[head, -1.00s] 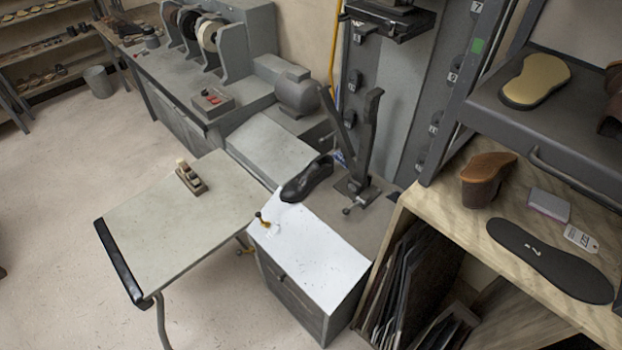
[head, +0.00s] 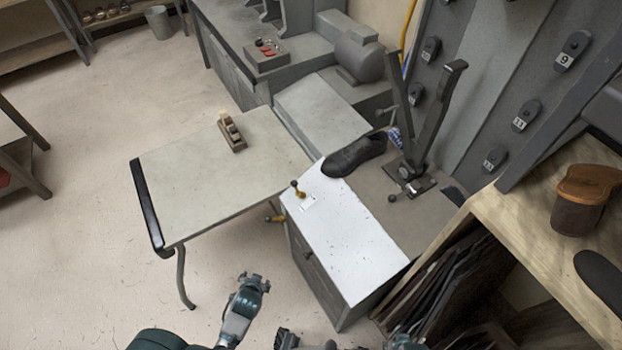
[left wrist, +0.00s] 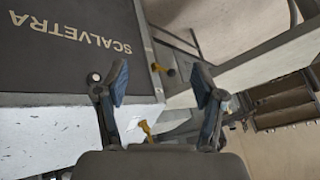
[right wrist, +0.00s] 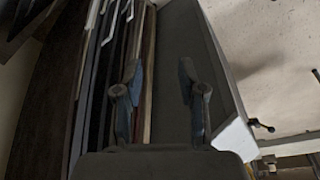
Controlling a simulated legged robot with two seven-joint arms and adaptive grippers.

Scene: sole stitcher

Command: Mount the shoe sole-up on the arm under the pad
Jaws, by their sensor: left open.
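A black shoe (head: 355,155) lies on the machine bench at the back edge of its white top, apart from my grippers. Just right of it, a dark upright metal arm (head: 436,115) rises from a base on the grey bench part, with a second slanted bar beside it. I cannot make out a pad for certain. My left gripper (left wrist: 165,85) is open and empty, near the bench's white edge in the left wrist view. My right gripper (right wrist: 158,78) is open and empty beside the bench's dark side. Parts of my arms show along the bottom of the head view.
The white bench top (head: 340,240) is mostly bare apart from a small yellow-stemmed knob (head: 298,190). A table (head: 215,180) with a wooden block tool (head: 232,132) stands left. Dark upright sheets (head: 440,285) and a wooden shelf (head: 520,245) stand right.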

